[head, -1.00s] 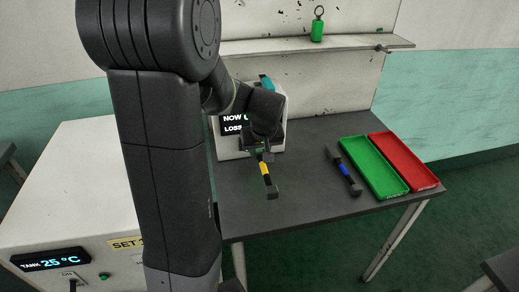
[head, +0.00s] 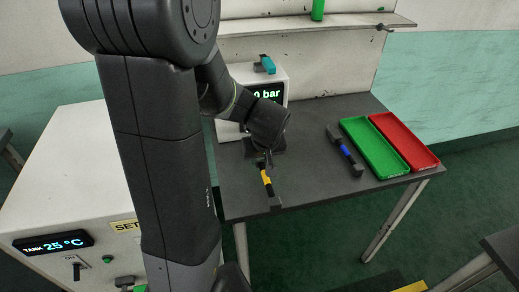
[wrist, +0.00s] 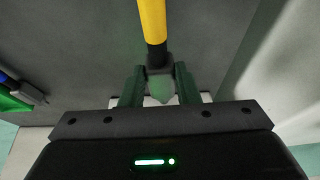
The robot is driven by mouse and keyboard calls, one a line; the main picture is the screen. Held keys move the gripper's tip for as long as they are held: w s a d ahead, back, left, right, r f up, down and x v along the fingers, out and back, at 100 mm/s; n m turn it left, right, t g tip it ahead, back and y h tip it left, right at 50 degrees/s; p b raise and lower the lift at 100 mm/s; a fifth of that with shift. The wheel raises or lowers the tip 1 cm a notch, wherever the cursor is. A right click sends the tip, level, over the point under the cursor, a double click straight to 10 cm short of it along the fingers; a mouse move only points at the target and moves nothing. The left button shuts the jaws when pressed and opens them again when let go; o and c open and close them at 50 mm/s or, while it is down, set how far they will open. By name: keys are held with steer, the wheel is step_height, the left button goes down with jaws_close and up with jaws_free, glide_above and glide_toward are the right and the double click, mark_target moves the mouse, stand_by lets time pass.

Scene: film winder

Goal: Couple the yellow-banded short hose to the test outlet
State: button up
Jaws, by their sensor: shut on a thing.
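The yellow-banded short hose (head: 267,179) is black with a yellow band and dark end fittings. One end is between the fingers of my gripper (head: 262,158), which is shut on it. In the wrist view the fingers (wrist: 160,88) close around the dark end fitting, and the yellow band (wrist: 152,20) runs away from me. The far end points toward the table's front edge. The white test box (head: 270,78) with a "bar" display stands behind my gripper. My arm hides much of its front, and I cannot make out the test outlet.
A blue-banded hose (head: 345,151) lies on the dark table (head: 310,185), left of a green tray (head: 372,150) and a red tray (head: 405,142). A teal-handled part (head: 266,64) tops the test box. A white tank cabinet (head: 75,165) stands at left.

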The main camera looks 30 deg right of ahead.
steer(key=shift+w+f+b, duration=0.1)
steer(key=shift+b, duration=0.2)
steer(key=shift+w+d, duration=0.15)
steer(key=shift+w, duration=0.2)
steer(key=shift+w+d+p, duration=0.1)
steer(key=shift+w+d, duration=0.15)
steer(key=shift+w, duration=0.5)
steer(key=shift+w+d+p, duration=0.1)
steer(key=shift+w+d, duration=0.15)
steer(key=shift+w, duration=0.5)
steer(key=shift+w+d+p, duration=0.1)
steer(key=shift+w+d, duration=0.15)
steer(key=shift+w, duration=0.5)
steer(key=shift+b, duration=0.4)
steer(key=shift+w, duration=0.15)
steer(key=shift+w+d, duration=0.25)
steer(key=shift+w, duration=0.4)
steer(key=shift+w+d, duration=0.2)
steer(key=shift+w, duration=0.45)
steer(key=shift+w, duration=0.2)
